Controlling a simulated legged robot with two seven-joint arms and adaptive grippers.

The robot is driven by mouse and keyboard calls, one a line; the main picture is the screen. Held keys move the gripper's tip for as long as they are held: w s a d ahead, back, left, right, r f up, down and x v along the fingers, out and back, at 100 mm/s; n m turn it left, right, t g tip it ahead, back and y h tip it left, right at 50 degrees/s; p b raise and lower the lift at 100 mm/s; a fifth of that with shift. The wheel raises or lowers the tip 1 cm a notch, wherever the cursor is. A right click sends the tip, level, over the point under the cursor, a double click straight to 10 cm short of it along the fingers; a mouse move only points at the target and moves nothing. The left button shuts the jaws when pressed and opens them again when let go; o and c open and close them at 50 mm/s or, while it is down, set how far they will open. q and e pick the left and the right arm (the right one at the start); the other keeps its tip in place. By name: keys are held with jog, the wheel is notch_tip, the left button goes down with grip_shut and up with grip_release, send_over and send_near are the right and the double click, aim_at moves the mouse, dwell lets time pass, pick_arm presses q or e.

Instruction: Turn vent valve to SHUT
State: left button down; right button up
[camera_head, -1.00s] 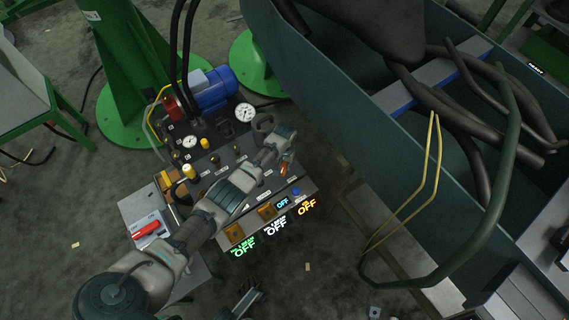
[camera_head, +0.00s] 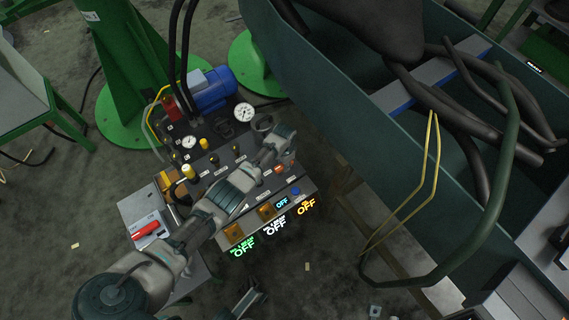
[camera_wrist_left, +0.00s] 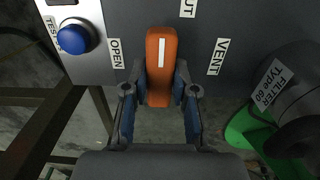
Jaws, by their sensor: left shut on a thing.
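The vent valve's orange handle (camera_wrist_left: 161,60) with a white stripe stands out from the dark panel in the left wrist view. Its stripe runs up the picture toward a label of which only "UT" shows. The OPEN label is to its left and the VENT label to its right. My left gripper (camera_wrist_left: 160,108) is shut on the handle, one finger on each side. In the head view, my left gripper (camera_head: 283,155) reaches over the panel's right part, and a bit of orange shows beside it. Part of my right gripper (camera_head: 250,298) shows at the bottom edge; its jaw state is unclear.
A blue TEST button (camera_wrist_left: 74,37) sits left of the handle. Filter housing (camera_wrist_left: 285,100) stands to the right. The panel (camera_head: 215,165) carries gauges, knobs and lit OFF displays. A red-handled switch box (camera_head: 146,226) is at its left, and a large green tank (camera_head: 330,110) at its right.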

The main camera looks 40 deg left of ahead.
pick_arm(q)
jog(key=shift+r, duration=0.1)
dwell(0.3)
jog(key=c, duration=0.9)
grip_release()
notch_tip(320, 180, up, 12)
jog(key=shift+a+f, duration=0.1)
jog(key=shift+f, duration=0.05)
